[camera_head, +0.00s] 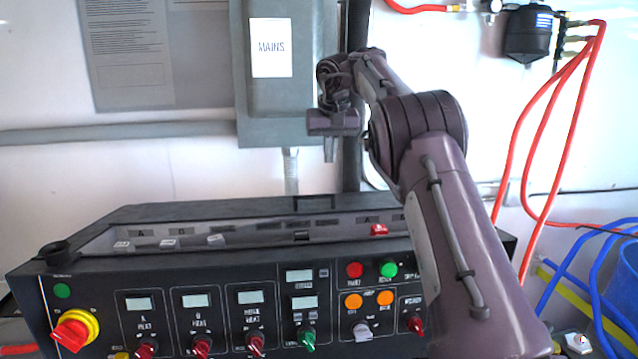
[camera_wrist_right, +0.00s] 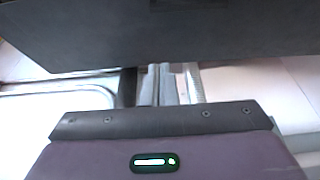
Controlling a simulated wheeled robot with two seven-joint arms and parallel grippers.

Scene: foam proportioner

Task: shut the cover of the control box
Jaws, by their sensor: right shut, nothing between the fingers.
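The control box (camera_head: 130,283) is a wide black console with knobs, displays and buttons on its sloping front. Its top shows a long pale recess (camera_head: 190,241) with several small switches, one of them red. A dark strip with a handle (camera_head: 315,198) runs along the back of the top; I cannot tell how far the cover stands open. My right gripper (camera_head: 330,150) points down, shut and empty, above and behind the box, apart from the handle. In the right wrist view its fingers (camera_wrist_right: 165,86) lie below a large dark panel (camera_wrist_right: 180,35). My left gripper is not in view.
A grey cabinet marked MAINS (camera_head: 285,105) hangs on the wall close to my right gripper, with a conduit (camera_head: 291,172) below it. My right forearm crosses in front of the box's right end. Red hoses (camera_head: 555,130) and a blue bucket (camera_head: 622,275) are at right.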

